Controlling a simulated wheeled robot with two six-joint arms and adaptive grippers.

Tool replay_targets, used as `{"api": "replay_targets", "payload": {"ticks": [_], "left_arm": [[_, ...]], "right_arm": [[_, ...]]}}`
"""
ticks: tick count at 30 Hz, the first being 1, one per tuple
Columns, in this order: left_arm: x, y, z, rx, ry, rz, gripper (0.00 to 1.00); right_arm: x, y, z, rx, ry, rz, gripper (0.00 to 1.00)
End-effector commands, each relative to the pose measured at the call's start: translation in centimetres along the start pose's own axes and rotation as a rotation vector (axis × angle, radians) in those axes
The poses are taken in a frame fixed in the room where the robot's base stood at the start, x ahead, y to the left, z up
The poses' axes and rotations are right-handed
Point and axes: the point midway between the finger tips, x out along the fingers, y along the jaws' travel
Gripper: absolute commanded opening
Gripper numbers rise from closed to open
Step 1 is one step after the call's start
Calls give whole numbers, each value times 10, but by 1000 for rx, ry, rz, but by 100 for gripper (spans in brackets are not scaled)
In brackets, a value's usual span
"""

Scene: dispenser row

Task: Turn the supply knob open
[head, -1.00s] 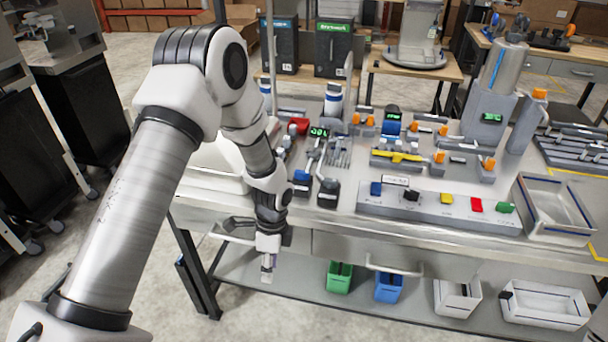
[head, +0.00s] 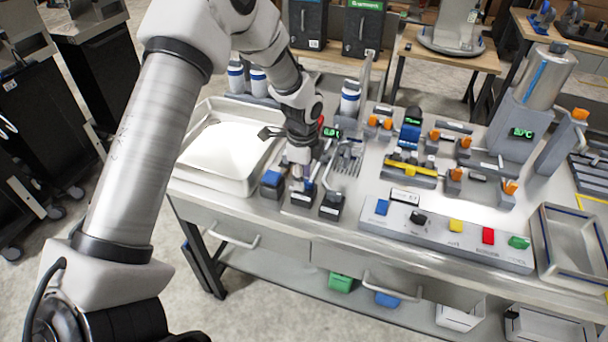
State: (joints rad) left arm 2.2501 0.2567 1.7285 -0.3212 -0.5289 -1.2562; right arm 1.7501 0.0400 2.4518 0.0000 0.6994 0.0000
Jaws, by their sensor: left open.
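Several orange knobs sit on grey fittings at the middle and right of the bench, among them one left of centre (head: 387,123), one at the middle (head: 456,174) and one at the right (head: 510,187). A yellow bar (head: 409,168) lies across another fitting. I cannot tell which of these is the supply knob. My left gripper (head: 299,183) points down over the small dark blocks at the bench's front left, left of the orange knobs. It is open and appears empty; whether it touches a block is unclear. My right gripper is out of view.
A metal tray (head: 187,167) of white material stands left of my gripper. A panel (head: 440,236) with coloured buttons runs along the front. White bottles (head: 349,98) and a metal cylinder unit (head: 551,75) stand behind. An empty tray (head: 550,262) is at the right.

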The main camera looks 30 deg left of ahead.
Motion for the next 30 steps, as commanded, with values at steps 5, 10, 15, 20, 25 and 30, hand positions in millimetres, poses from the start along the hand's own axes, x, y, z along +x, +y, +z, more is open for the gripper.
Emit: {"api": "replay_targets", "payload": {"ticks": [5,10,15,20,25,30], "left_arm": [[18,0,0,0,0,-1,41],[19,0,0,0,0,-1,41],[19,0,0,0,0,-1,0],[20,1,0,0,-1,2,0],[20,1,0,0,-1,3,0],[21,2,0,-9,-1,4,0]], "right_arm": [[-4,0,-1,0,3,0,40],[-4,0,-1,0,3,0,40],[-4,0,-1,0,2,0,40],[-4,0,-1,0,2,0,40],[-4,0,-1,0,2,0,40],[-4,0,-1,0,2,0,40]]}}
